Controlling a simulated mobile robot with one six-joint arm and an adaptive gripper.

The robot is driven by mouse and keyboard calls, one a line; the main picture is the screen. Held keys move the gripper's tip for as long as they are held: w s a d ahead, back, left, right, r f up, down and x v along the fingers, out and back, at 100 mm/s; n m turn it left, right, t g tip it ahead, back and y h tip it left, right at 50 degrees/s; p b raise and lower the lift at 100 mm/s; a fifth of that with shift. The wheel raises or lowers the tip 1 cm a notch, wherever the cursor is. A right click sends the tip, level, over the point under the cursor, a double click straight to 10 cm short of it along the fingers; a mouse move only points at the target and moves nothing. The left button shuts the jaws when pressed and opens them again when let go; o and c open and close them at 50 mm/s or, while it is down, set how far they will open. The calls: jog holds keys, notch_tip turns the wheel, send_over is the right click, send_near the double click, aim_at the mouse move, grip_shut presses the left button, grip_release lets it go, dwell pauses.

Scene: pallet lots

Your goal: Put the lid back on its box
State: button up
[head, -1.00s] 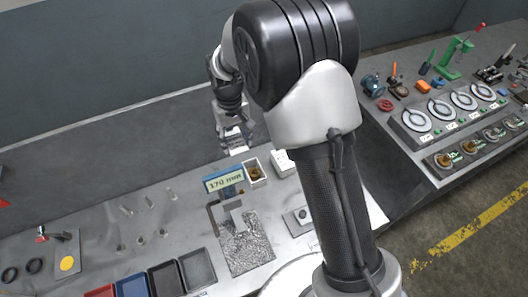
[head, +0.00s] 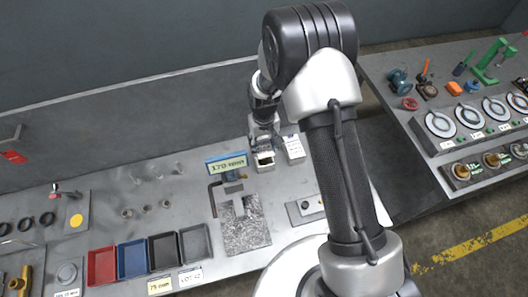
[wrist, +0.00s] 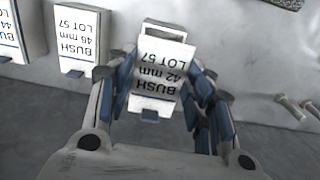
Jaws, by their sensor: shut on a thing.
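My gripper (wrist: 162,78) is shut on a white lid (wrist: 158,66) labelled BUSH 42 mm LOT 57, upside down in the wrist view. The fingers hold it by its two sides. A white box (wrist: 166,31) shows its rim and part of its opening beyond the lid's far edge. In the head view my gripper (head: 264,138) is right above the open box (head: 266,166), whose inside partly shows. The lid is over part of the box, set off to one side. I cannot tell whether lid and box touch.
A labelled white box (head: 294,148) stands close to the right of the open one. The wrist view shows labelled boxes at left, one reading 46 mm (wrist: 78,40). A 170 mm display (head: 227,163) stands just left of the open box. Loose metal parts (wrist: 297,108) lie at right.

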aim_at(264, 148)
notch_tip(264, 148, down, 4)
jog(key=shift+s+r+b, duration=0.1)
jog(key=shift+b, duration=0.2)
jog(key=shift+f, duration=0.45)
jog(key=shift+f+b, duration=0.6)
jog(key=shift+b, duration=0.05)
jog(key=o, duration=0.8)
jog(key=shift+o, duration=0.2)
jog(key=shift+r, duration=0.15)
notch_tip(264, 148, up, 13)
jog(key=p, duration=0.3)
jog(key=shift+r, duration=0.1)
